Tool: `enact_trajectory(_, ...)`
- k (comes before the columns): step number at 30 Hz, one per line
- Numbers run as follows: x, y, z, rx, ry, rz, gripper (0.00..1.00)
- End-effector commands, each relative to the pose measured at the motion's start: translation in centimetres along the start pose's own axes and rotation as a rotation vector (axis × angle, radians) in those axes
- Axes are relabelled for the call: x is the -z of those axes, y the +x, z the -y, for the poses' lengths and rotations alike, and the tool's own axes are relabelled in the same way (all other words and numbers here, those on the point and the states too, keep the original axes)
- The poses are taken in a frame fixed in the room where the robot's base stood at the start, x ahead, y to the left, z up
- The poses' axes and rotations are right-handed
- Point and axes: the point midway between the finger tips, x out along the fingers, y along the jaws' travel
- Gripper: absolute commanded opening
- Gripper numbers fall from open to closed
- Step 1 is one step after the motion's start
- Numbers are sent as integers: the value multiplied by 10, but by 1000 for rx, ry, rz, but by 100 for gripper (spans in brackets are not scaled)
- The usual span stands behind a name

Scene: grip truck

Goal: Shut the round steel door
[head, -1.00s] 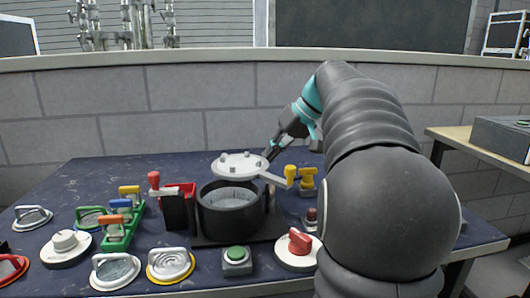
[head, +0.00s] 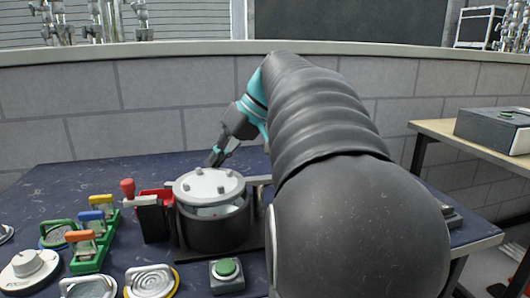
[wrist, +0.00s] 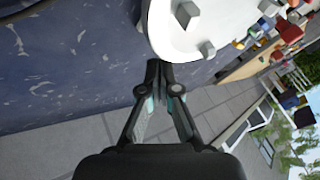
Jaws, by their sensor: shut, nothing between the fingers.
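The round steel door (head: 208,184) is a pale disc with several bolts on top. It sits low over the dark round pot-like housing (head: 214,228), slightly tilted, with a gap at the front through which the pale inside shows. My gripper (head: 214,160) is shut and empty, behind the door at its far edge. In the wrist view the door (wrist: 205,25) fills the upper middle, and the shut fingertips (wrist: 158,66) are right at its rim; I cannot tell whether they touch it.
A black block with a red knob (head: 128,188) stands left of the housing. A green button box (head: 227,270) is in front. Several coloured-handled clamps (head: 88,240) and round lids lie at left. My arm covers the table's right side.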

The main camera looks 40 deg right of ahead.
Motion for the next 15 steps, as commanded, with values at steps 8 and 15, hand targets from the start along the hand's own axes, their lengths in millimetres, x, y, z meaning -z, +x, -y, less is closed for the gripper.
enact_trajectory(8, -7, 6, 18, -2, 1, -2, 0)
enact_trajectory(15, -11, 9, 26, -2, 2, -1, 0)
